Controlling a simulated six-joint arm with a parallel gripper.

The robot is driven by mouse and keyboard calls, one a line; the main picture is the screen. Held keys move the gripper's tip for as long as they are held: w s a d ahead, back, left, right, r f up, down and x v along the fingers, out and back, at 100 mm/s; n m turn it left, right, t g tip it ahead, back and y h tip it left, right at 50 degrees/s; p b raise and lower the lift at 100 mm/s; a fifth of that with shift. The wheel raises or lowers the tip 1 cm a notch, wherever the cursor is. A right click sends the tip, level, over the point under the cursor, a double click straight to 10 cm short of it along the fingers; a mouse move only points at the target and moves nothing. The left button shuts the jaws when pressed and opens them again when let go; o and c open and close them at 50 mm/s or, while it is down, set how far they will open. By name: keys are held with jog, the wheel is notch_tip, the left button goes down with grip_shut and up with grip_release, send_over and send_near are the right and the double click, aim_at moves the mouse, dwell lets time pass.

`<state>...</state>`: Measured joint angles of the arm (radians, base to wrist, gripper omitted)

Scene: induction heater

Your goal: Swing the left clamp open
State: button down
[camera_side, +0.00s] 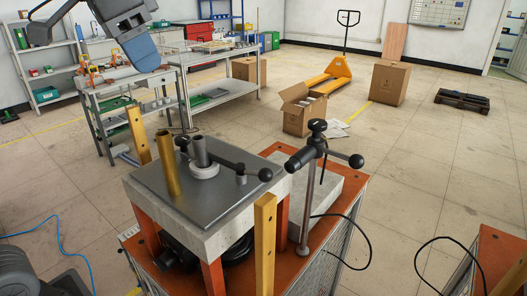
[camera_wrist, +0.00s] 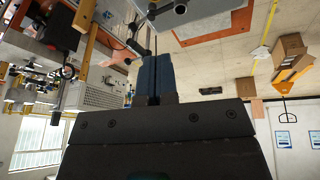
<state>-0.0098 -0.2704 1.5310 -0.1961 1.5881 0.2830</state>
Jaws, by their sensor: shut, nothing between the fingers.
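My gripper (camera_side: 143,52) is in the upper left of the side view, high above and behind the heater and apart from it. Its blue fingers (camera_wrist: 153,78) are together and empty in the wrist view. On the heater's grey top plate (camera_side: 225,210), a black clamp bar (camera_side: 232,162) with ball ends lies across the plate beside an upright grey tube (camera_side: 200,152) in a white ring. A second clamp stands to the right on a metal post (camera_side: 309,200), with a dark handle and ball knobs (camera_side: 355,160). I cannot tell for certain which is the left clamp.
A brass tube (camera_side: 168,165) stands on the plate. Yellow posts (camera_side: 264,245) rise beside the orange frame. A workbench (camera_side: 125,115) stands behind on the left. Cardboard boxes (camera_side: 303,108) and a yellow pallet jack (camera_side: 329,78) are farther back.

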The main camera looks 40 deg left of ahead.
jog(key=w+d+f+m+g+h, duration=0.2)
jog(key=w+m+g, duration=0.15)
jog(key=w, duration=0.55)
jog(key=w+d+f+m+g+h, duration=0.1)
jog(key=w+d+m+g+h, duration=0.1)
jog(key=w+m, duration=0.45)
jog(key=shift+n, duration=0.9)
jog(key=f, duration=0.1)
jog(key=w+f, duration=0.1)
jog(key=f, duration=0.3)
jog(key=shift+w+f, duration=0.2)
jog(key=shift+w, duration=0.05)
jog(key=x, duration=1)
jog(key=shift+w+d, duration=0.1)
jog(key=shift+d, duration=0.15)
jog(key=s+d, duration=0.1)
jog(key=s, duration=0.1)
jog(key=shift+s+d+f, duration=0.25)
jog(key=shift+s+d, duration=0.05)
jog(key=shift+d, duration=0.1)
jog(key=shift+s+d, duration=0.15)
jog(key=shift+s, duration=0.1)
